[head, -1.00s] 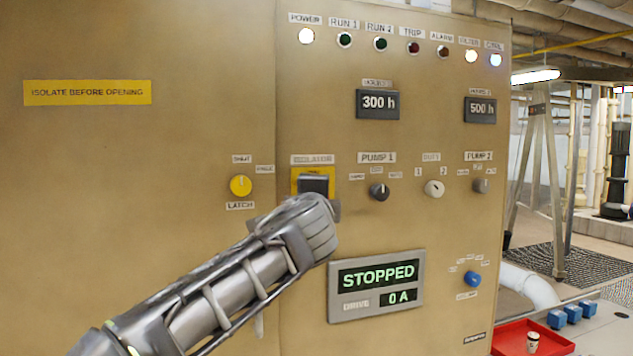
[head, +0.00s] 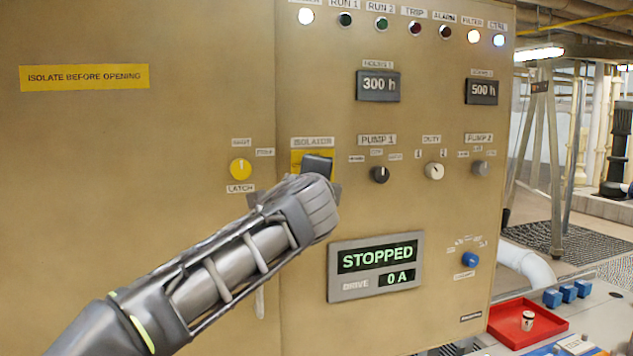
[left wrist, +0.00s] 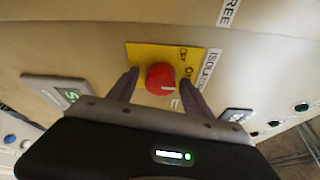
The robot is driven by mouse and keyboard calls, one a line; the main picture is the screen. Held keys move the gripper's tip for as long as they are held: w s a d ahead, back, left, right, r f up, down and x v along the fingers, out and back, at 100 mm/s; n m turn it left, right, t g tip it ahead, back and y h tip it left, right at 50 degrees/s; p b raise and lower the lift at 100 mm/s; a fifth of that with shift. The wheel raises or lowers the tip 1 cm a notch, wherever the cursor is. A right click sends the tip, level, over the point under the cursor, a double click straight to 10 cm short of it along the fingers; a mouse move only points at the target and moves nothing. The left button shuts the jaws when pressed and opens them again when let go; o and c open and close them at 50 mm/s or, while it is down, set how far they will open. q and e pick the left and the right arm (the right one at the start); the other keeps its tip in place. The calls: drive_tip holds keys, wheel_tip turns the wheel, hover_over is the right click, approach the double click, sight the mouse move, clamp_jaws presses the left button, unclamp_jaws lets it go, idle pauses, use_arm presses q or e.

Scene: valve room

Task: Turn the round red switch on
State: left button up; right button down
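The round red switch (left wrist: 160,78) sits on a yellow plate (left wrist: 136,53) labelled ISOLATOR on the tan cabinet. A pale pointer mark shows on its face; which label it points at is hard to read. In the left wrist view my left gripper (left wrist: 160,85) is open, one finger on each side of the switch, with small gaps visible. In the head view my left gripper (head: 318,165) covers the switch, and only part of the yellow plate (head: 298,158) shows. My right gripper is not in view.
A yellow LATCH knob (head: 240,169) is left of the gripper. The PUMP 1 knob (head: 380,174) is to its right. The display (head: 376,265) below reads STOPPED, 0 A. A red tray (head: 493,325) and blue blocks (head: 552,298) are at lower right.

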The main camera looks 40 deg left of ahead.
use_arm(q)
drive_tip(key=shift+s, duration=0.1)
drive_tip(key=b+v, duration=0.2)
drive_tip(key=v, duration=0.5)
drive_tip(key=shift+s+d+b, duration=0.2)
drive_tip(key=shift+s+b, duration=0.05)
drive_tip(key=shift+b, duration=0.05)
idle(0.5)
